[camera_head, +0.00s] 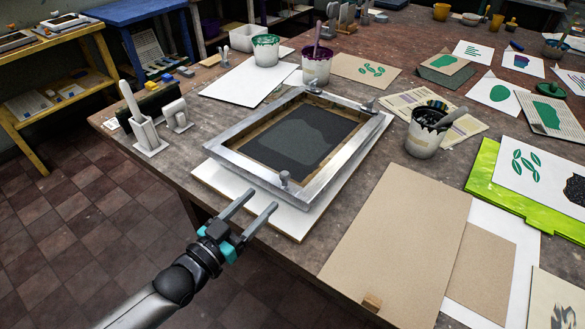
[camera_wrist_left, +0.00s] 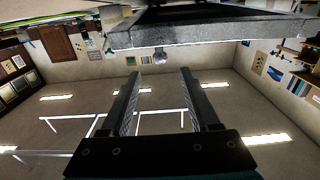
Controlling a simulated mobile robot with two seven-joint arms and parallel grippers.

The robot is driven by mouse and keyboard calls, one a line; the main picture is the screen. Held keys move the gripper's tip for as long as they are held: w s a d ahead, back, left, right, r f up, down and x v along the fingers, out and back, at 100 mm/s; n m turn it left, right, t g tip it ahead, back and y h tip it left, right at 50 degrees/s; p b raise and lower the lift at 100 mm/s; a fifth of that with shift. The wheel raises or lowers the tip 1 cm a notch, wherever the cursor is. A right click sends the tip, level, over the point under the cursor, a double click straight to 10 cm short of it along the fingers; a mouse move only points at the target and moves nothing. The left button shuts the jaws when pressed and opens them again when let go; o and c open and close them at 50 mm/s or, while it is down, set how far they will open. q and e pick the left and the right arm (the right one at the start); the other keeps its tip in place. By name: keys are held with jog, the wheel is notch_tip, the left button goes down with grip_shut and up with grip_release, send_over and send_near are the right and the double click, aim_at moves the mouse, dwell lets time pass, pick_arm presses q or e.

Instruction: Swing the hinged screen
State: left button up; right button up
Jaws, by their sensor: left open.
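The hinged screen (camera_head: 232,158) is a grey metal frame around dark mesh with a lighter grey patch. It lies nearly flat over a white board (camera_head: 208,178) on the table. A small upright knob (camera_head: 284,178) stands on its near rail, and clamp-like hinges (camera_head: 368,105) sit at its far edge. My left gripper (camera_head: 262,199) is open and empty, just short of the near rail below the knob. In the left wrist view, the screen's rail (camera_wrist_left: 215,32) crosses the top, beyond the open fingers (camera_wrist_left: 160,72), with the knob (camera_wrist_left: 160,54) between them. My right gripper is out of view.
Paint pots (camera_head: 317,66) stand behind the screen, and a dark-stained pot (camera_head: 425,135) stands to its right. Brown boards (camera_head: 400,240) cover the table's near right. A white holder with a handle (camera_head: 145,130) stands left of the screen. Open floor lies left of the table.

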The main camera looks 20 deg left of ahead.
aim_at(288, 173)
pick_arm(q)
jog(key=b+x, duration=0.1)
jog(key=x, duration=1.2)
jog(key=shift+b, duration=0.3)
jog(key=shift+c, duration=0.3)
grip_shut()
dwell(0.6)
